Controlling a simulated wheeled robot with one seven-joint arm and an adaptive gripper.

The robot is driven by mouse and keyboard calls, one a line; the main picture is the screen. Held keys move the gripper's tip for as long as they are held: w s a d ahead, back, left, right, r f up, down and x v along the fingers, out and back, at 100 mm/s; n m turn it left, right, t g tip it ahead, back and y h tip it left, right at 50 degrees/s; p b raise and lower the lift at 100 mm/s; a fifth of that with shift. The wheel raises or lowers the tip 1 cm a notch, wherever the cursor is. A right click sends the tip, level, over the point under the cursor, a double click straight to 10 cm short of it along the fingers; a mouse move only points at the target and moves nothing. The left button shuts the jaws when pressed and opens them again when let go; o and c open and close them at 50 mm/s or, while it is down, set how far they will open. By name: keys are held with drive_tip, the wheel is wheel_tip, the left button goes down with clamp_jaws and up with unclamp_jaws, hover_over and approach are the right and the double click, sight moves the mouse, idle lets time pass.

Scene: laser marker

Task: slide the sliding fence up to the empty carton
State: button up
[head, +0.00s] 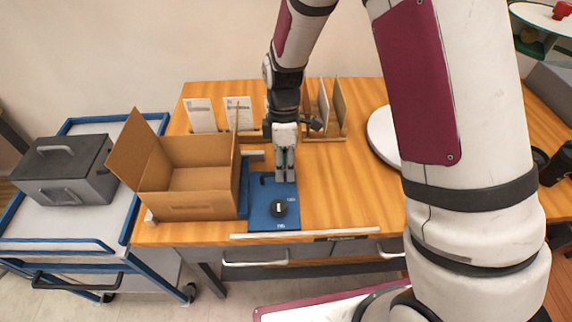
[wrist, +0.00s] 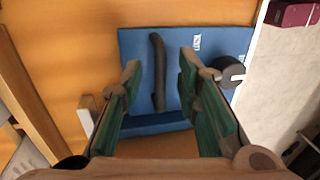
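The sliding fence (head: 263,215) is a blue plate with a raised blue edge on its carton side, a black bar handle and a black round knob (head: 279,207). The handle (wrist: 158,75) shows in the wrist view. The empty carton (head: 188,208) stands open just left of the fence; whether they touch is unclear. My gripper (head: 285,180) is over the fence plate. In the wrist view my gripper (wrist: 160,82) is open, its fingertips apart on either side of the handle in the picture; whether they are down at its height is unclear.
A wooden rack (head: 325,138) with upright cards and panels stands at the back. A round white plate (head: 383,137) lies to the right, partly behind my arm. A cart (head: 120,207) with a dark grey box (head: 65,172) is at left. The table between rack and front edge is clear right of the fence.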

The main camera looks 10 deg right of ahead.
drive_tip(key=shift+r, duration=0.1)
wheel_tip(320, 180, up, 12)
drive_tip(key=w, duration=0.2)
drive_tip(key=shift+w+d+f, duration=0.15)
drive_tip(key=shift+f, duration=0.05)
idle(0.6)
drive_tip(key=s+d+r+m+t, duration=0.2)
drive_tip(key=s+d+r+m, duration=0.15)
drive_tip(key=r, duration=0.25)
drive_tip(key=s+d+r+m+t, duration=0.1)
drive_tip(key=s+d+r+m, duration=0.25)
drive_tip(key=s+r, duration=0.2)
drive_tip(key=s+d+r+m+t, duration=0.2)
drive_tip(key=s+m, duration=0.2)
drive_tip(key=s, duration=0.2)
drive_tip(key=s+d+r+m+t, duration=0.2)
drive_tip(key=s+m, duration=0.3)
drive_tip(key=s, duration=0.1)
drive_tip(key=shift+s+d+r+m, duration=0.15)
drive_tip(key=shift+s+r+m, duration=0.15)
drive_tip(key=shift+s, duration=0.05)
